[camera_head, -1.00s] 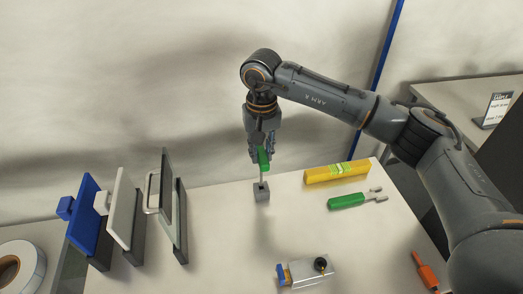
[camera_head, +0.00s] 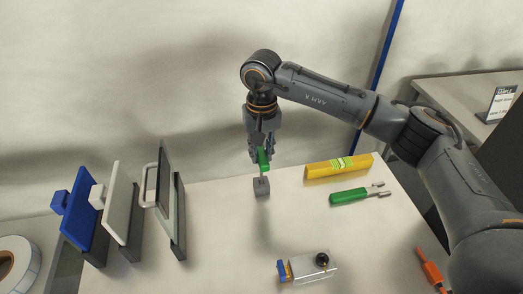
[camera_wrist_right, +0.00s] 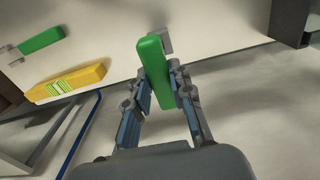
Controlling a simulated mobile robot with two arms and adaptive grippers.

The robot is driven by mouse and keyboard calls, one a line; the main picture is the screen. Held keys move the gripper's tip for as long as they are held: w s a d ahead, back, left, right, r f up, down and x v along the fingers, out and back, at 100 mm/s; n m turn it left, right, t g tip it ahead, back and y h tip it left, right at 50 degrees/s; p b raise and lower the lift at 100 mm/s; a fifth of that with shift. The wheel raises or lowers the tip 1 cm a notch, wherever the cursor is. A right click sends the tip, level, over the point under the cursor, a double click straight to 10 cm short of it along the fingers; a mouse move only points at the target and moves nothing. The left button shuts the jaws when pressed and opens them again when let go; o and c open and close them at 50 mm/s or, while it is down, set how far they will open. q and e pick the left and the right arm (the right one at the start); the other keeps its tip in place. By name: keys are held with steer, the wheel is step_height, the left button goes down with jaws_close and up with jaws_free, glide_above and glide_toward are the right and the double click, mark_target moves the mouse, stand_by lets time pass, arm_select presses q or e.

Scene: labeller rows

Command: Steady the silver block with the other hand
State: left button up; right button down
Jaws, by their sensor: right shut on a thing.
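In the right wrist view the handle (camera_wrist_right: 157,66) sits between both fingers of my right gripper (camera_wrist_right: 162,78). The tool points down at a small grey holder (camera_head: 262,188). Whether its tip is inside the holder I cannot tell. My left gripper is not in view.
A yellow level (camera_head: 338,168), a green-handled fork-like tool (camera_head: 350,196) and an orange tool (camera_head: 431,272) lie on the right. Blue (camera_head: 79,222), white (camera_head: 116,206) and grey-framed (camera_head: 164,190) upright panels stand on the left. The table between is clear.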

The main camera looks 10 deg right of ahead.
steer(key=shift+f+b, duration=0.75)
steer(key=shift+f, duration=0.15)
steer(key=c, duration=1.1)
jaws_free()
steer(key=shift+r, duration=0.1)
step_height(320, 180, up, 12)
